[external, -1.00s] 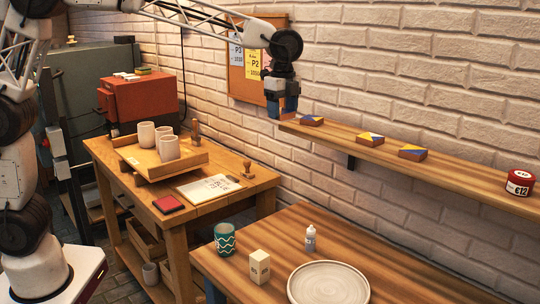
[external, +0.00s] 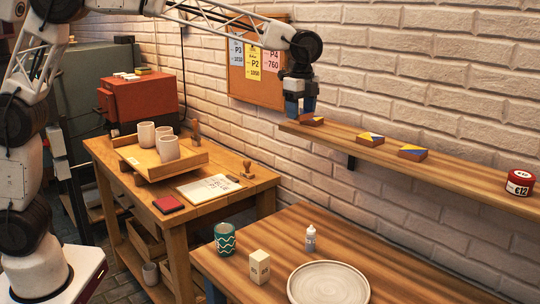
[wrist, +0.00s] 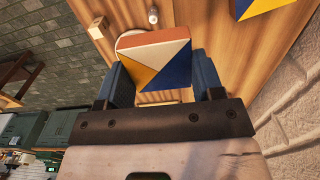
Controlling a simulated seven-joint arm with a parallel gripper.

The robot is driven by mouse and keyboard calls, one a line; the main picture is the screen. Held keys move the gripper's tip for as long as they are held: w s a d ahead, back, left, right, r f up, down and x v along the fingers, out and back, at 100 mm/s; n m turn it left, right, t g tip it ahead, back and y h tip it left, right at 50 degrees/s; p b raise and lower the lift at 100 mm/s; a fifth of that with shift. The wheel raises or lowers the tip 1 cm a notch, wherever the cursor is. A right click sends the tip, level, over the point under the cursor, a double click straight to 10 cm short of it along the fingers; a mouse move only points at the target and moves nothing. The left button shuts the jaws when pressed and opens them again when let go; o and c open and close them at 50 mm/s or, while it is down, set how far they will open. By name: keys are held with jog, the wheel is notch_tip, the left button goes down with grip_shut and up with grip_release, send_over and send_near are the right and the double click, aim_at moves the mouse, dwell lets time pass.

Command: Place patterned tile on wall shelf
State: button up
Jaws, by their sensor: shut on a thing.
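My gripper (external: 300,110) is above the left end of the wooden wall shelf (external: 460,171), pointing down. In the wrist view its blue fingers (wrist: 160,88) are shut on a patterned tile (wrist: 154,62) with cream, yellow-orange and blue triangles and a reddish-brown edge. The held tile is hard to make out in the external view, and I cannot tell whether it touches the shelf.
Farther right on the shelf are two more patterned tiles (external: 370,139) (external: 412,153) and a red jar (external: 520,182). The brick wall (external: 430,80) rises close behind. Below, the bench holds a plate (external: 328,285), bottle (external: 310,238), small box (external: 260,266) and teal cup (external: 225,238).

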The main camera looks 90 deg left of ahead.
send_over(334, 132)
jog(key=shift+w+a+f, duration=0.1)
jog(key=shift+a+f, duration=0.1)
jog(key=shift+f, duration=0.3)
dwell(0.5)
jog(key=shift+f, duration=1.75)
jog(key=shift+f, duration=0.1)
jog(key=o, duration=1)
notch_tip(334, 132, up, 12)
jog(key=shift+r, duration=0.1)
